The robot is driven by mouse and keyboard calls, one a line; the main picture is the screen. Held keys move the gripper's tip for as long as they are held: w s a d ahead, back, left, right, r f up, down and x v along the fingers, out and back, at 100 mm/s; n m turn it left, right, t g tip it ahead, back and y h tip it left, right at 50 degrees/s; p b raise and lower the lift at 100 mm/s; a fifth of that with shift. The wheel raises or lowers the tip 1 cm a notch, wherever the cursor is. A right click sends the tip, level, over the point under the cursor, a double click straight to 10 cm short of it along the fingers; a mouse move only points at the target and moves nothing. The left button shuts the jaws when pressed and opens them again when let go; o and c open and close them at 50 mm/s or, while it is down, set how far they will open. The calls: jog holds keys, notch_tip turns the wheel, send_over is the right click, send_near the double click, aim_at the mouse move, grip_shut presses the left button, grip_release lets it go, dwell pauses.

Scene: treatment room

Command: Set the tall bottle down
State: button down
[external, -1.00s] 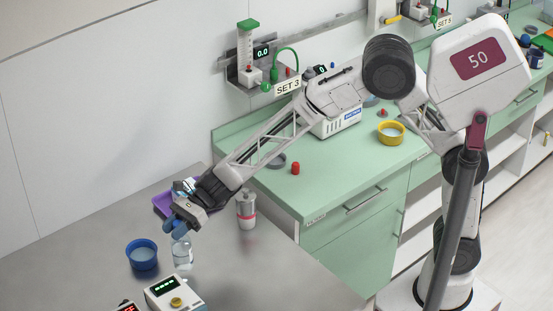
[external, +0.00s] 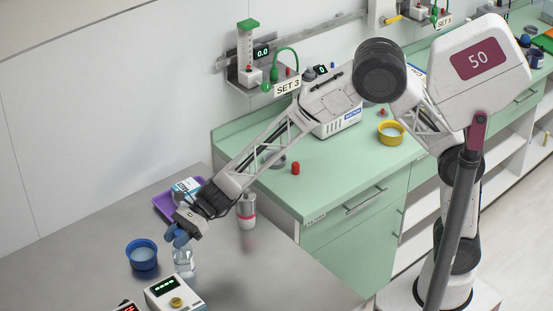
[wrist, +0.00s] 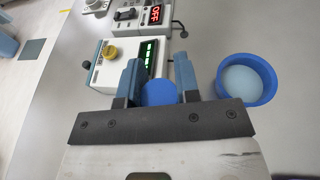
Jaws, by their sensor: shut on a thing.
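The tall bottle is a clear bottle (external: 183,262) below my gripper in the external view. My gripper (external: 178,237) points down and is shut on its top from above. In the wrist view the bottle's blue cap (wrist: 159,93) sits between the two blue fingers of my gripper (wrist: 159,76). The bottle looks upright and low over the grey table (external: 245,275). I cannot tell whether its base touches the table.
A blue bowl (external: 142,265) stands left of the bottle. A white device with a green display (external: 175,293) is close in front. A purple tray (external: 163,208) and a pink-banded bottle (external: 247,222) stand behind. Bare table lies to the right.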

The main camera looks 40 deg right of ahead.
jog(key=shift+f, duration=0.1)
jog(key=c, duration=0.8)
grip_release()
jog(key=shift+c, duration=0.2)
jog(key=v, duration=1.2)
jog(key=shift+w, duration=0.1)
